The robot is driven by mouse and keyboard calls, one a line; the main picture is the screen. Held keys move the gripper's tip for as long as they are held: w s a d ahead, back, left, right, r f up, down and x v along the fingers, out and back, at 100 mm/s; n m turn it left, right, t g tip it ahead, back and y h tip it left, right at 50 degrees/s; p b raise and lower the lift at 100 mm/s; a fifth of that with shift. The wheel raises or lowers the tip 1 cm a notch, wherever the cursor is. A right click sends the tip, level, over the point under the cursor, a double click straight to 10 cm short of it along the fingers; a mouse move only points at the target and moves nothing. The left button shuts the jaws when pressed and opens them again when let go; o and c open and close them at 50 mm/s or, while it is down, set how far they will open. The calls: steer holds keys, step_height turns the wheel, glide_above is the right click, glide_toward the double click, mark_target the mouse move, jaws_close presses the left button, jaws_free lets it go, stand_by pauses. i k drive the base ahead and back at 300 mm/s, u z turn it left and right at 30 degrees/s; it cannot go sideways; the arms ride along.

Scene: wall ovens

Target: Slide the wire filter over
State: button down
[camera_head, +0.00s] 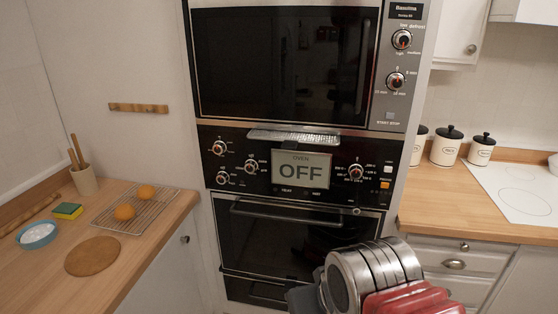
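A thin silver mesh or wire filter (293,136) juts out as a flat strip from the gap between the upper oven and the control panel. It sits just above the OVEN OFF display, near the middle of the unit. My arm shows at the bottom right as a ringed silver cylinder and red parts, well below the filter and apart from it. No gripper fingers can be made out, and the arm covers part of the lower oven.
The black upper oven door (285,62) and lower oven door (290,238) are shut. Canisters (447,146) stand on the right counter.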

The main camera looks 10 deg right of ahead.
mark_target(291, 140)
steer(key=u, duration=0.35)
steer(key=k, duration=0.8)
steer(key=z, duration=0.25)
steer(key=i, duration=1.95)
steer(key=u, duration=0.75)
